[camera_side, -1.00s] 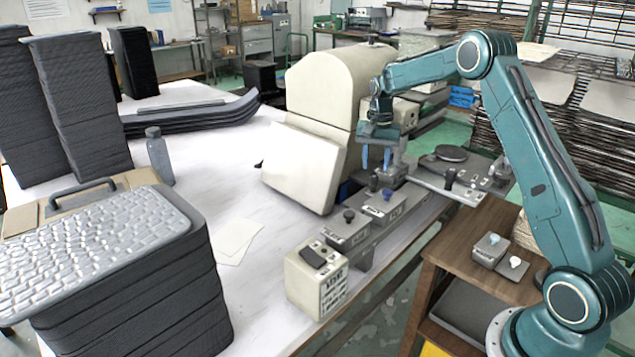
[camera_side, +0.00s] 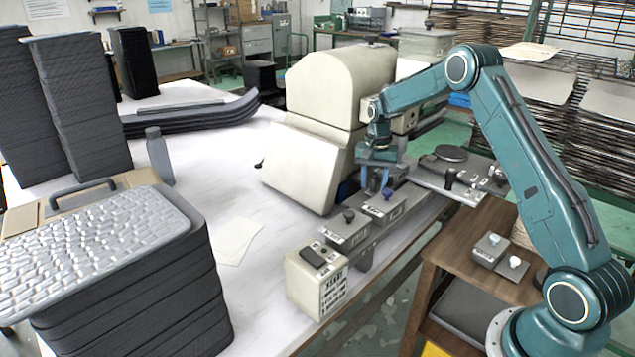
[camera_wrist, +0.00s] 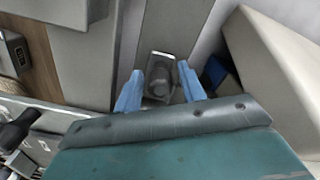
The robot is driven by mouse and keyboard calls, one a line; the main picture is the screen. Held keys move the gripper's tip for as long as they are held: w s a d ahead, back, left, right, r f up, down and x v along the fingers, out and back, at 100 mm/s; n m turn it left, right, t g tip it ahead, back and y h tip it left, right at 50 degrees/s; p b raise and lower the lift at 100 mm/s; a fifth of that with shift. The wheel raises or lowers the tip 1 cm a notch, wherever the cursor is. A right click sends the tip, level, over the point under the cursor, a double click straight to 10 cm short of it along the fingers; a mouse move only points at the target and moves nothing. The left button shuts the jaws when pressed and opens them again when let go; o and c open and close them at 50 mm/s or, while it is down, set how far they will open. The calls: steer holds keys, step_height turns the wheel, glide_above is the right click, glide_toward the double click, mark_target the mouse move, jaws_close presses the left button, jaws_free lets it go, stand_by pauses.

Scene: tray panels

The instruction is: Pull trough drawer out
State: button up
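Grey drawer-like boxes with knobs stand along a metal rail beside the cream machine in the side view: a front one (camera_side: 347,232) and one behind it (camera_side: 384,208). Their labels are too small for me to tell which is the trough drawer. My gripper (camera_side: 374,188) points down just above the rear box, by its knob. In the wrist view my gripper (camera_wrist: 160,72) has its two blue fingers apart, on either side of a grey knob-like fitting (camera_wrist: 161,88). I cannot tell whether they touch it.
The cream machine (camera_side: 330,95) stands close behind my gripper. A cream box with a dark button (camera_side: 318,285) sits at the rail's near end. A wooden stand (camera_side: 465,250) is to the right. The white table is clear around some paper sheets (camera_side: 235,241).

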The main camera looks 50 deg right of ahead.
steer(key=shift+c, duration=0.4)
steer(key=c, duration=0.6)
